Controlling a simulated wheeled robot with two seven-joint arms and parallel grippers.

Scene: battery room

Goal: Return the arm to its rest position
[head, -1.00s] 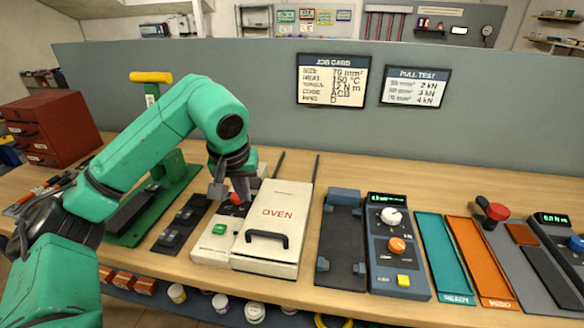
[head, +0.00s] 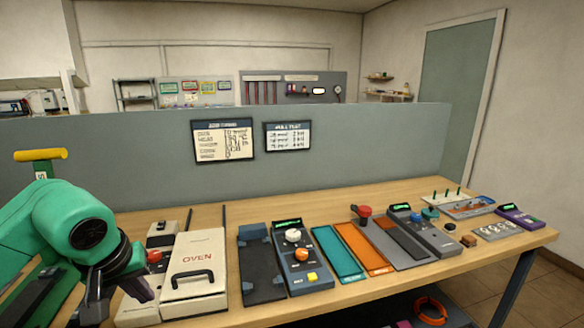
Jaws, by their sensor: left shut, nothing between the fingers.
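My left arm is green and comes in from the left. Its gripper (head: 118,298) is at the lower left, in front of the left part of the oven (head: 197,270), and hides some of it. The gripper is shut and holds nothing. The oven is white with a black handle, and its lid is down. A red knob (head: 155,257) shows just right of my wrist. My right gripper is not in view.
Right of the oven on the wooden bench (head: 360,297) stand a dark fixture (head: 262,268), a blue-grey control box (head: 300,262), a teal tray (head: 338,252) and an orange tray (head: 360,247). A grey partition (head: 370,145) closes the back.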

